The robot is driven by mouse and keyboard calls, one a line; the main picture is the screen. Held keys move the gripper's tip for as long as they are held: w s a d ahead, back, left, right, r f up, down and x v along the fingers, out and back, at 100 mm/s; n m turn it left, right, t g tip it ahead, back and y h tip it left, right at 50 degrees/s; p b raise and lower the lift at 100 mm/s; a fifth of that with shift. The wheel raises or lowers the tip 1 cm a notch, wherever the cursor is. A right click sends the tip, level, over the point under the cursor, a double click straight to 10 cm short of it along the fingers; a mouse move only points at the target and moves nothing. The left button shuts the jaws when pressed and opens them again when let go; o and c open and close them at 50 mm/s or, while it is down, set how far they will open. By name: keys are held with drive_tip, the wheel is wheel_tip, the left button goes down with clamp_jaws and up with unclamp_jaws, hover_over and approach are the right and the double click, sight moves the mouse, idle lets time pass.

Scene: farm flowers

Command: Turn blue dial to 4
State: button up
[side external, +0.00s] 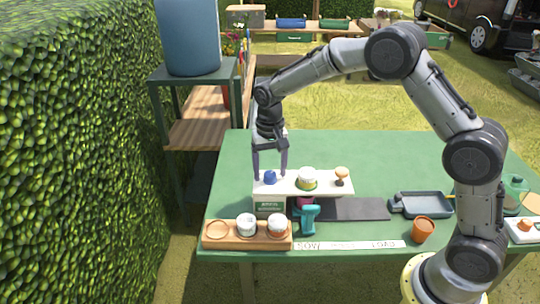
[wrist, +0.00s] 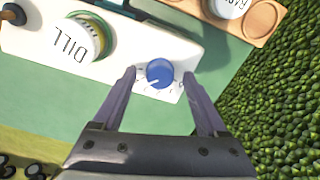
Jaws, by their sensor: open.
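The blue dial (side external: 270,177) is a small round knob on the left end of a white panel (side external: 318,186). In the wrist view the dial (wrist: 159,73) has a white pointer mark aimed toward the lower left, with small scale marks around it that are too small to read. My gripper (side external: 270,172) points down over the dial with its fingers apart. In the wrist view my gripper (wrist: 160,80) has one finger on each side of the dial, with gaps between, holding nothing.
A tin labelled DILL (wrist: 84,40) and a wooden-topped knob (side external: 341,174) stand on the panel. A wooden tray (side external: 248,242) with white pots, a teal tool (side external: 306,218), a terracotta pot (side external: 422,230) and a blue-grey tray (side external: 426,204) are nearby. The table's back is clear.

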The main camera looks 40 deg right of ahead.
wheel_tip(320, 180, up, 14)
drive_tip(key=shift+f, duration=0.25)
idle(0.3)
wheel_tip(320, 180, up, 9)
drive_tip(key=t, duration=0.2)
hover_over(270, 173)
drive_tip(key=s+d, duration=0.1)
drive_tip(key=s, duration=0.4)
drive_tip(key=s+d+r+t, duration=0.15)
drive_tip(key=s+r, duration=0.25)
drive_tip(key=s, duration=0.6)
drive_tip(key=s+f+n+t, duration=0.1)
drive_tip(key=s+f+n, duration=0.2)
drive_tip(key=s+f, duration=0.2)
drive_tip(key=s+f+n+t, duration=0.1)
drive_tip(key=s+f+n, duration=0.2)
drive_tip(key=s, duration=0.8)
wheel_tip(270, 173, down, 2)
drive_tip(key=shift+s+d+f, duration=0.1)
drive_tip(key=shift+s+d, duration=0.1)
drive_tip(key=shift+d, duration=0.05)
